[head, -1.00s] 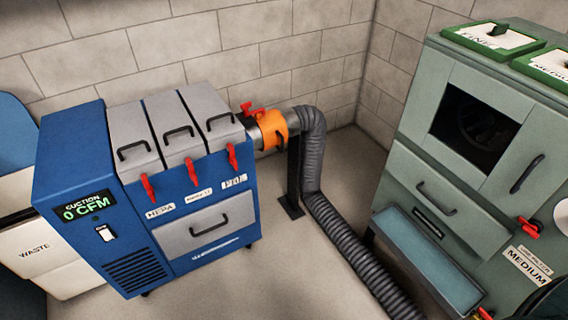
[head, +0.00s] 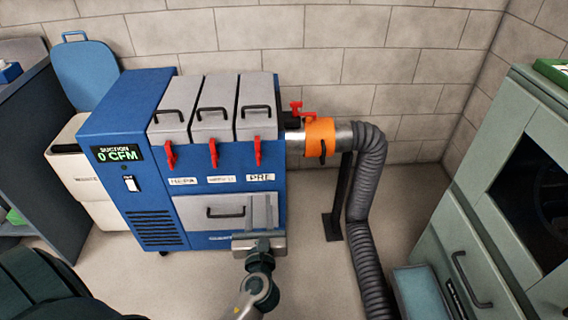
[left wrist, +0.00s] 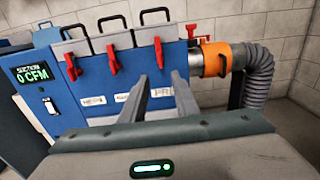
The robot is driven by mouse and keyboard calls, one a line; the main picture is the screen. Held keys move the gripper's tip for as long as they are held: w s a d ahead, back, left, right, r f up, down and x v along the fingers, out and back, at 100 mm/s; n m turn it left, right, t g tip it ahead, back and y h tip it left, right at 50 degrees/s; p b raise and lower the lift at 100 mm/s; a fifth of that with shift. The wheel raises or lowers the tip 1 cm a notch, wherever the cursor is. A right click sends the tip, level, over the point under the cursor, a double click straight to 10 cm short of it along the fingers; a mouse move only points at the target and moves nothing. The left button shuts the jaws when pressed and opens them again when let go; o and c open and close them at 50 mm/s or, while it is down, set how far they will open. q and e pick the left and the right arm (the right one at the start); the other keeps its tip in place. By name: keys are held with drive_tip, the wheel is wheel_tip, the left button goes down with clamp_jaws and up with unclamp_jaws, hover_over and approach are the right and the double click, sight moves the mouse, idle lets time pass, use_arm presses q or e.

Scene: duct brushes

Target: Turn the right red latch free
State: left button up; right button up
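The blue suction unit (head: 181,190) has three grey lids, each with a red latch below it. The right red latch (head: 257,151) hangs down at the front of the right lid (head: 256,112), above the PRE label. It also shows in the left wrist view (left wrist: 158,53), upright against the blue front. My left gripper (head: 259,243) is in front of the unit's grey drawer, below the right latch. In the left wrist view its two fingers (left wrist: 160,76) are apart with nothing between them, and they point toward the right latch without touching it. My right gripper is out of view.
The middle red latch (head: 213,154) and left red latch (head: 170,155) hang alongside. An orange collar (head: 320,137) with a red handle joins the unit to a grey hose (head: 362,190). A green cabinet (head: 490,215) stands at right.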

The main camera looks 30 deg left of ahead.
sight(258, 159)
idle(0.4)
use_arm(q)
drive_tip(key=x, duration=1.7)
drive_tip(key=shift+w+a, duration=0.1)
drive_tip(key=shift+a, duration=0.15)
drive_tip(key=shift+c, duration=0.3)
clamp_jaws()
